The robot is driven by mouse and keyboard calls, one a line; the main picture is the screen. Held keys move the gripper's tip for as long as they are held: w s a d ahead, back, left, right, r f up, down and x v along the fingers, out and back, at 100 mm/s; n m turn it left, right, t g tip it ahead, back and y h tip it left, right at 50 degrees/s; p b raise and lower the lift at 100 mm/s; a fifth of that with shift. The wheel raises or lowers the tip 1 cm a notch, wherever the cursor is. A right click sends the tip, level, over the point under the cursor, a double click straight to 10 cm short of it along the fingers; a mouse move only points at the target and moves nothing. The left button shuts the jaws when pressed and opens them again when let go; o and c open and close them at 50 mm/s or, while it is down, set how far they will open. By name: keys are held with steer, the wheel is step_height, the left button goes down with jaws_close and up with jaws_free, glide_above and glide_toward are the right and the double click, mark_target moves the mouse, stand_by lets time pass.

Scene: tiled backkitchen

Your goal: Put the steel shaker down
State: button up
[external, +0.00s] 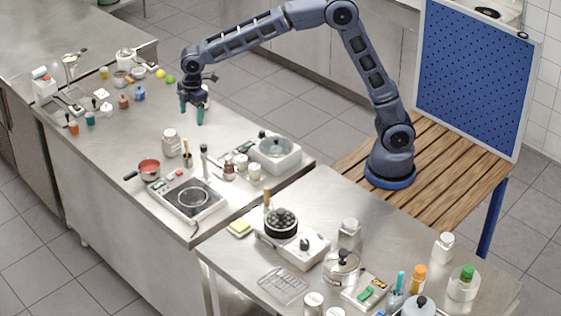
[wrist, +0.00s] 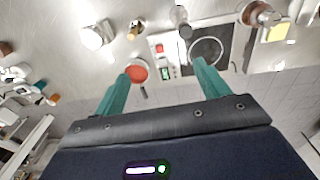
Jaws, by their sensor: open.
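My gripper (external: 192,112) is open, with its teal fingers spread above the long steel counter (external: 226,122). In the wrist view the fingers (wrist: 160,88) are wide apart and nothing is held between them. A slim grey metal-looking cylinder (external: 204,160) stands upright on the counter behind the hot plate; it may be the steel shaker, but I cannot tell for certain. It also shows at the top of the wrist view (wrist: 182,18), apart from my gripper.
Several small items lie at the left, including a blue jar (external: 139,93). Bare counter lies around (external: 155,112).

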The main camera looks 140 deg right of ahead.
steer(key=s+a+r+t, duration=0.1)
steer(key=s+a+r, duration=0.25)
steer(key=a, duration=0.65)
steer(key=s+a+r, duration=0.3)
steer(key=s+a, duration=0.1)
steer(key=a, duration=0.6)
steer(key=s+a+r+t, duration=0.1)
steer(key=s+a+r, duration=0.3)
steer(key=a, duration=0.6)
steer(key=s+a+f+t, duration=0.1)
steer(key=s+a+f, duration=0.2)
steer(key=s+a, duration=0.4)
steer(key=s+a+f, duration=0.2)
steer(key=s+a, duration=0.6)
steer(key=s, duration=0.5)
steer(key=shift+s+a+f+t+y, duration=0.25)
steer(key=shift+s+f+t+y, duration=0.05)
steer(key=shift+s+f+t, duration=0.1)
steer(key=shift+o, duration=0.5)
